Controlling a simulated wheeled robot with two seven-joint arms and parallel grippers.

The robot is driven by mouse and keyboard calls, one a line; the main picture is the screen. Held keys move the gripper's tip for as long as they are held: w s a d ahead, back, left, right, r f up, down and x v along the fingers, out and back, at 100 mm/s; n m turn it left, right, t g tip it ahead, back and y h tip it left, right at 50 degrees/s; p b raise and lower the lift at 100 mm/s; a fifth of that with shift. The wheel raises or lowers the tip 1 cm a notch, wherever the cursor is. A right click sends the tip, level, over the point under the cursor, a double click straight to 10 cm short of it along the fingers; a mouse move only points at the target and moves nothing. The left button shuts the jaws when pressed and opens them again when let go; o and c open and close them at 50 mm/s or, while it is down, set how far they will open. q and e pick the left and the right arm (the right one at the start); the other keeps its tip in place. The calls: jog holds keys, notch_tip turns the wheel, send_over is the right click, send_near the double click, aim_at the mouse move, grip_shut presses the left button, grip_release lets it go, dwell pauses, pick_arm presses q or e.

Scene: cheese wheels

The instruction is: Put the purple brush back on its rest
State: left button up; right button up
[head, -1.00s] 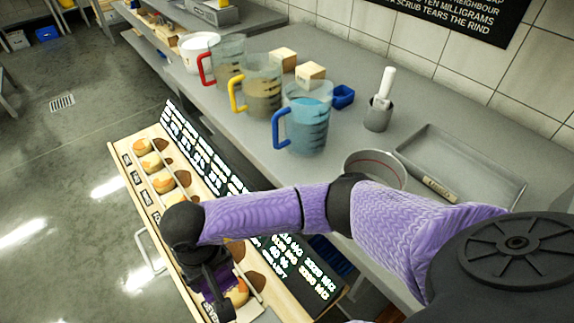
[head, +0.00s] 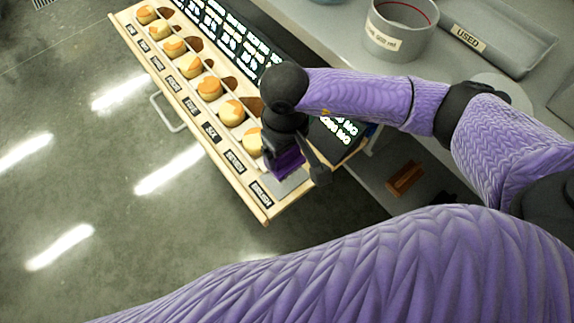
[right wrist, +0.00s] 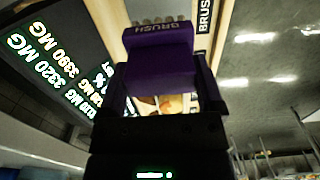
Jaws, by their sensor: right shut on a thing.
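The purple brush (head: 287,163) is in my right gripper (head: 298,158), over the near end of the cheese rack (head: 247,203). In the right wrist view my right gripper (right wrist: 160,82) is shut on the purple brush (right wrist: 160,65), with a finger on each side. Its pale bristles point away from the gripper. A bare grey plate (head: 286,187) at the rack's near end lies just below the brush; I take it for the rest. A tag reading "BRUS…" (right wrist: 204,16) shows beyond the brush. I cannot tell whether brush and plate touch. My left gripper is out of view.
Several cheese wheels (head: 209,89) sit in a row in the rack beside the gripper. A black lettered board (head: 232,45) runs along the rack's counter side. A grey pot (head: 398,38) and a "USED" tray (head: 505,35) stand on the counter. Open floor lies left.

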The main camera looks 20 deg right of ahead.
aim_at(285, 161)
notch_tip(285, 161, down, 4)
jog(key=shift+f+b, duration=0.25)
jog(key=shift+b, duration=0.4)
jog(key=shift+r, duration=0.1)
jog(key=shift+f, duration=0.2)
jog(key=o, duration=1)
jog(key=shift+c, duration=0.2)
jog(key=shift+r, duration=0.2)
notch_tip(285, 161, up, 11)
jog(key=p, duration=0.3)
jog(key=shift+r+p, duration=0.2)
jog(key=shift+p, duration=0.1)
jog(key=shift+r, duration=0.3)
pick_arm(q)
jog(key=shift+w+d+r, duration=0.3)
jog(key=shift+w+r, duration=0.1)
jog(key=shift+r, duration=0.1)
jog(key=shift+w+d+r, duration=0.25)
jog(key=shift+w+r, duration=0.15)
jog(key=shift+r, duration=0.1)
